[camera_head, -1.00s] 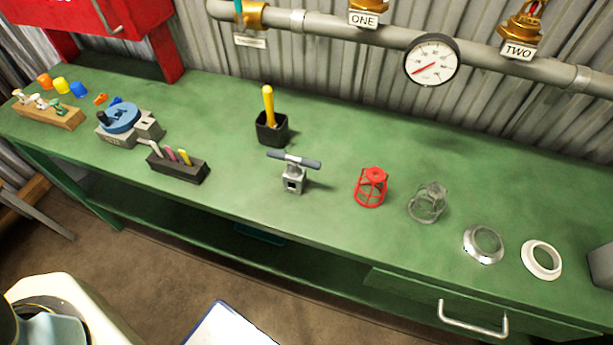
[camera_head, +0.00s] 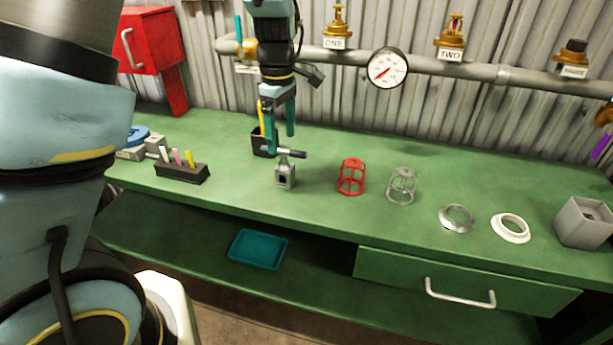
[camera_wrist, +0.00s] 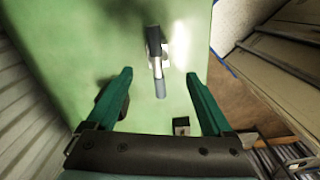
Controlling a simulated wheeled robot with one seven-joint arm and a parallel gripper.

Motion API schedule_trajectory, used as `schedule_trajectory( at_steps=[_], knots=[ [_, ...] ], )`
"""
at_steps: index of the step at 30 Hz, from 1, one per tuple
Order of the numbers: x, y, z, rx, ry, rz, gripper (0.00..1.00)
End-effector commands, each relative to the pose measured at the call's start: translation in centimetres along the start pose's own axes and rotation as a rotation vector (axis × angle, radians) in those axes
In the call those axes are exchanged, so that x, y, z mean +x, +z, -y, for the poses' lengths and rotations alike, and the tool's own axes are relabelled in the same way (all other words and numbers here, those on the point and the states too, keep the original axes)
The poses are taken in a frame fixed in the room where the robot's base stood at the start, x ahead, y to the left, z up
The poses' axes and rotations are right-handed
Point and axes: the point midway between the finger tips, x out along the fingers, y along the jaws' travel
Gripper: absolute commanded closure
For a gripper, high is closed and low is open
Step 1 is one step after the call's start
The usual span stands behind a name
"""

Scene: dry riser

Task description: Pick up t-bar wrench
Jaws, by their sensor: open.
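The t-bar wrench (camera_head: 297,154) stands upright in a small grey block (camera_head: 286,180) on the green bench, its dark-ended crossbar on top. In the wrist view the wrench bar (camera_wrist: 153,40) lies lengthwise ahead, between the lines of my two fingers. My gripper (camera_head: 280,142) points down with its teal fingers apart, just above and behind the wrench, and partly covers the bar's left end in the head view. In the wrist view my gripper (camera_wrist: 160,74) is open, with nothing visibly held between its fingers.
A black cup (camera_head: 262,141) with a yellow-handled tool stands close behind my fingers. A dark holder (camera_head: 181,173) with coloured pieces is on the left. A red cage (camera_head: 351,177) and a clear cage (camera_head: 402,187) stand right. A pipe with a gauge (camera_head: 388,68) runs behind.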

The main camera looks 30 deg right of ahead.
Motion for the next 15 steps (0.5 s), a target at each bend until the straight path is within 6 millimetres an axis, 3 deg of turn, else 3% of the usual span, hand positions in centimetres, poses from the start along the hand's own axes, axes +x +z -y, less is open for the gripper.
schedule_trajectory(
  at_steps=[9, 15],
  knots=[
    [4.5, 0.0, 0.0, -0.002, -0.003, 0.000, 0.15],
    [5.7, -0.1, 0.0, -0.002, -0.002, 0.000, 0.15]
  ],
)
